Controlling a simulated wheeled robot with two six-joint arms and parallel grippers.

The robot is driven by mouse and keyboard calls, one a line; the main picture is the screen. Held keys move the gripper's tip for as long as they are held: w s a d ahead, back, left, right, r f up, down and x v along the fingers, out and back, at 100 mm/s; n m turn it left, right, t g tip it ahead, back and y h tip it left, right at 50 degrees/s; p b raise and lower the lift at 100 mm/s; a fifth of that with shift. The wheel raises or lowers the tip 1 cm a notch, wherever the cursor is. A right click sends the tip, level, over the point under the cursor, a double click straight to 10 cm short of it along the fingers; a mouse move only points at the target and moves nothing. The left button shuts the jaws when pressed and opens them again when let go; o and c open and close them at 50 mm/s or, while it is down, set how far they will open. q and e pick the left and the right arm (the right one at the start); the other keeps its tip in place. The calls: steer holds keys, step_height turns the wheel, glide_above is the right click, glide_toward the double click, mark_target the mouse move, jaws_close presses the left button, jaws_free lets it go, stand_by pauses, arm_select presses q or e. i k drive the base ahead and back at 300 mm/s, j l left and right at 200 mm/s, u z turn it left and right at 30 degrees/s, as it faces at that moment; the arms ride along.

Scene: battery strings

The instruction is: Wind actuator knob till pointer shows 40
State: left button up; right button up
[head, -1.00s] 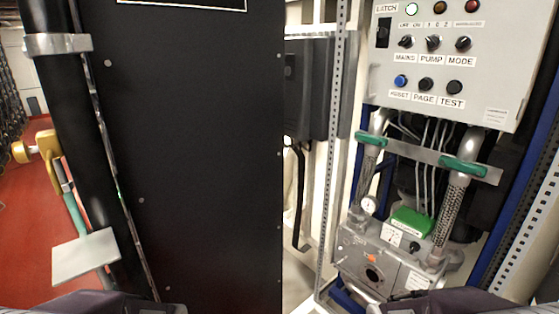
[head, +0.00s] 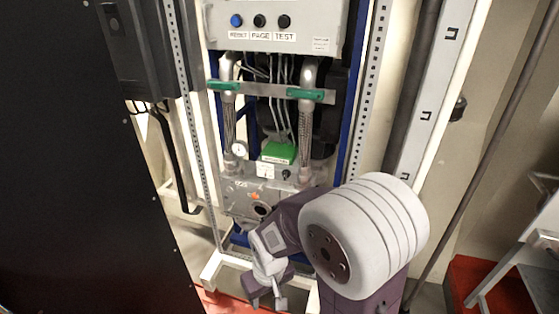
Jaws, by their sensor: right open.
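The actuator unit with a green top (head: 279,153) sits on the grey pump block, with a small white dial plate (head: 265,170) on its front. A small dark knob (head: 286,174) is on the right of the plate. The dial's pointer and figures are too small to read. My right gripper (head: 267,299) is open and empty, pointing down, in front of and below the pump block, apart from the knob. My right arm covers the lower right part of the block. My left gripper is out of view.
A round gauge (head: 239,149) stands left of the actuator. Two braided hoses with green-handled valves (head: 306,94) rise above it. A control panel (head: 280,25) is at the top. A black cabinet panel (head: 80,190) fills the left; a metal cart (head: 520,270) is at lower right.

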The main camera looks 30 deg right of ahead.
mark_target(285, 174)
steer(key=i+l+z, duration=0.5)
steer(key=i+l, duration=0.25)
